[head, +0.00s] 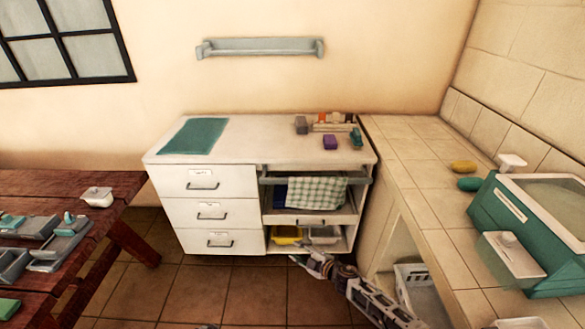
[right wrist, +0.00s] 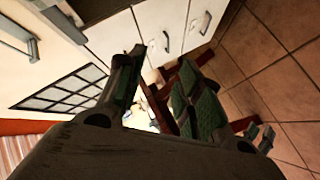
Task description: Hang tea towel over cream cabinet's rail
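The cream cabinet (head: 210,183) stands against the wall, with drawers on its left and open shelves on its right. A grey rail (head: 359,181) crosses the top of the open side. The green-and-white checked tea towel (head: 316,193) hangs spread at the rail, its lower edge inside the open bay; its back side is hidden. My right gripper (head: 299,258) is low in front of the cabinet's bottom shelf, below and apart from the towel. In the right wrist view its fingers (right wrist: 160,62) are spread, with no towel between them. My left gripper is not clearly visible.
A tiled counter (head: 430,195) with a teal box (head: 515,240) bounds the right. A dark red bench (head: 120,190) with trays stands left. The cabinet top holds a teal mat (head: 194,136) and small items. Tiled floor (head: 225,290) before the cabinet is clear.

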